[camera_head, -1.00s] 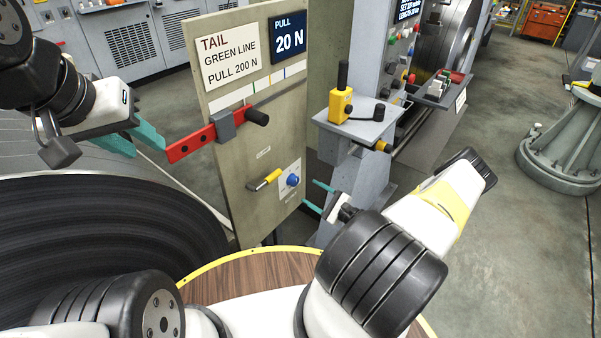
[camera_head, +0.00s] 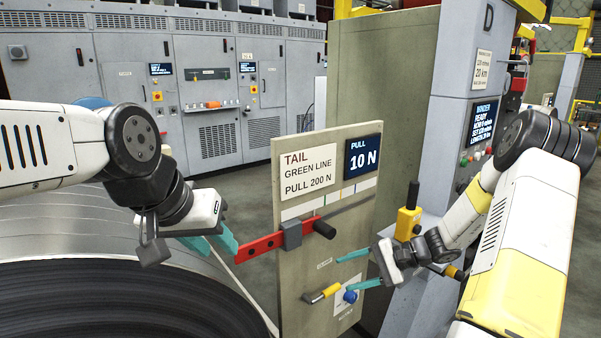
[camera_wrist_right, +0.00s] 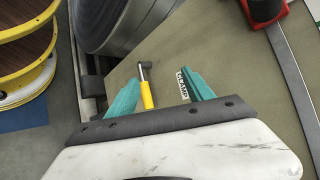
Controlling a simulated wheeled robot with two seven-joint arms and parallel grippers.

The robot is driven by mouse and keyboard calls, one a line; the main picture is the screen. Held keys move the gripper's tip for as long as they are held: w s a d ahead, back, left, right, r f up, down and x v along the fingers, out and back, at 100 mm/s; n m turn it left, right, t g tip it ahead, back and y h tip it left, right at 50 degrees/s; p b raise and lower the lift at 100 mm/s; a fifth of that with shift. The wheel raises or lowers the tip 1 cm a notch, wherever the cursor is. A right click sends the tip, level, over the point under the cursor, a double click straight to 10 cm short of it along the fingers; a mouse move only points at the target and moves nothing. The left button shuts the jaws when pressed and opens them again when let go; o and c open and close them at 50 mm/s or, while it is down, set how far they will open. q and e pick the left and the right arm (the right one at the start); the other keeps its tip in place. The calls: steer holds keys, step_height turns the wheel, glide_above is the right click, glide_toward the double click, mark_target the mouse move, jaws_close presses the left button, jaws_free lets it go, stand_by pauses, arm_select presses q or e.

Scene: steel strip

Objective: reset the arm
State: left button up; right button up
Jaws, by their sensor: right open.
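My right gripper (camera_head: 358,270) is open and empty in front of the tan panel (camera_head: 300,215). Its teal fingers are near a yellow-handled lever (camera_head: 323,293) and a blue knob (camera_head: 350,296), apart from both as far as I can tell. In the right wrist view the yellow handle (camera_wrist_right: 146,95) shows between the spread fingers, beyond their tips, beside a CLAMP label (camera_wrist_right: 183,86). My left gripper (camera_head: 212,243) has its fingers apart, close to the left end of a red bar (camera_head: 258,246) with a grey block and black knob. Whether it touches the bar is unclear.
A large dark coil (camera_head: 110,300) fills the lower left, with a thin strip running down from near my left gripper. A PULL display (camera_head: 363,156) reads 10 N. A yellow block with a black lever (camera_head: 408,221) stands behind my right wrist. Grey cabinets (camera_head: 205,90) line the back.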

steer(key=s+r+n+t+h, duration=0.3)
steer(key=s+r+n+h, duration=0.5)
steer(key=s+r, duration=1.3)
step_height(320, 180, up, 4)
steer(key=shift+s+d+f+t+h, duration=0.3)
steer(key=shift+t+h, duration=0.1)
steer(key=shift+h, duration=0.6)
